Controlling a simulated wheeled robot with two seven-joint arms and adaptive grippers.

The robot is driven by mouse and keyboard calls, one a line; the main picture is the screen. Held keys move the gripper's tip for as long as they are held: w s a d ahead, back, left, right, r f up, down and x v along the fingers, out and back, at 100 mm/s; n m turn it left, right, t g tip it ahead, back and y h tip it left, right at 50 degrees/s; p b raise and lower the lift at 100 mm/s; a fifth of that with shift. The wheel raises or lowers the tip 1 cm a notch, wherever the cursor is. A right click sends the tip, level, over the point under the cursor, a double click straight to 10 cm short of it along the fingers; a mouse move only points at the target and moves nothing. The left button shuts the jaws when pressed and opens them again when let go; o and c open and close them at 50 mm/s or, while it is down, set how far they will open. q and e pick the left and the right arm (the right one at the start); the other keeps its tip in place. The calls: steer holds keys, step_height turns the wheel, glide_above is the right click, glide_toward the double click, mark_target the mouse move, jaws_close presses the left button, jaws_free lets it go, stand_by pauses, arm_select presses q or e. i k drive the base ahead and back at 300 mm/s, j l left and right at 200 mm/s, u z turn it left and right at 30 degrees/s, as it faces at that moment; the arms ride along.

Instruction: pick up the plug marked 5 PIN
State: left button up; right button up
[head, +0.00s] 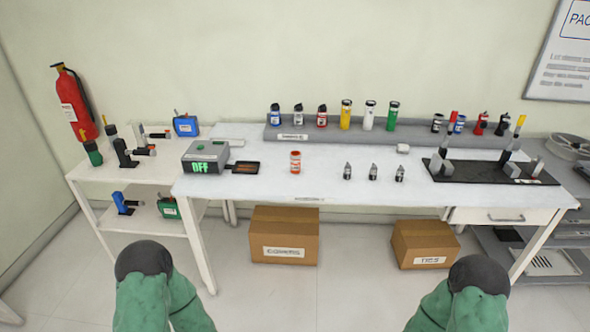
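Three small dark plugs with pale marks stand in a row on the white bench top (260,186): a left one (347,171), a middle one (373,172) and a right one (399,173). Their marks are too small to read, so I cannot tell which is 5 PIN. Only green and black parts of my two arms show at the bottom edge. Neither gripper is in view.
An orange-and-white canister (295,162) stands left of the plugs. A grey box reading OFF (205,156) is at the left. A grey rack (290,134) with several coloured canisters runs along the back. A black fixture board (485,173) is at the right. Cardboard boxes (284,221) sit below.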

mark_target(374, 170)
steer(key=i+l, duration=0.1)
steer(key=l, duration=0.85)
steer(key=i+l, duration=0.15)
steer(key=l, duration=0.3)
